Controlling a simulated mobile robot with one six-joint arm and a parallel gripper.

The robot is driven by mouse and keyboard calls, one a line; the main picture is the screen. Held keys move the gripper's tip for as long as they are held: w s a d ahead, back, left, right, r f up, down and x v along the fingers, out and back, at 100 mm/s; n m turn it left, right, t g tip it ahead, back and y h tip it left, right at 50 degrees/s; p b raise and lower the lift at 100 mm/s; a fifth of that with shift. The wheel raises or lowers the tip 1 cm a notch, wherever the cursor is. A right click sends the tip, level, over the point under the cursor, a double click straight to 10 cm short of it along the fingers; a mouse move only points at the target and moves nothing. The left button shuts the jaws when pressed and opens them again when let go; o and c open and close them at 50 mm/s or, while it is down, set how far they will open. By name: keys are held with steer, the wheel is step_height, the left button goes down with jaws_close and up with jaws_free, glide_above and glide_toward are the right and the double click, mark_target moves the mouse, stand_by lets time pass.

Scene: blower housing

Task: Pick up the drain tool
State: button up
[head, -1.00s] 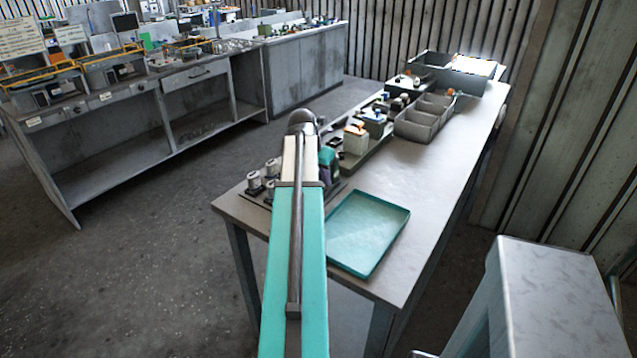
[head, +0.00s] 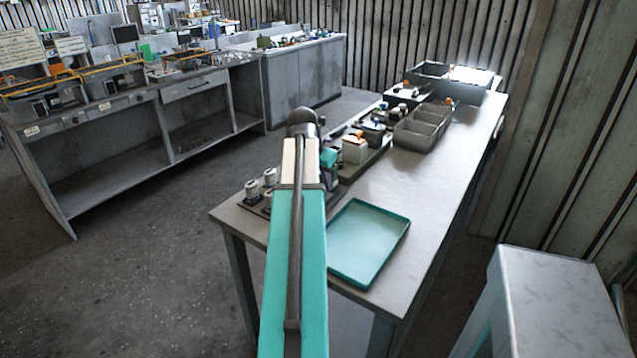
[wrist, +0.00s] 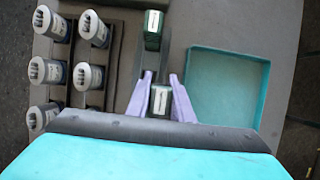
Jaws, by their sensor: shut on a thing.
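In the wrist view, the purple fingers of my gripper (wrist: 161,98) are closed on the sides of a small dark green piece with a pale label, which I take to be the drain tool (wrist: 160,101). Its lower part is hidden, and I cannot tell whether it is clear of the surface below. In the head view my arm hides most of the gripper and the held piece.
An empty teal tray (head: 368,242) lies to the right on the grey table (head: 440,175). Grey bins (head: 425,125) and small parts stand farther back. A long workbench (head: 150,130) is at left.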

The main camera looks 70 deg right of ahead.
steer(key=s+a+r+b, duration=0.1)
steer(key=s+a+b, duration=0.2)
steer(key=s+a, duration=0.4)
steer(key=shift+s+a, duration=0.15)
steer(key=shift+a, duration=1.65)
steer(key=shift+r, duration=0.15)
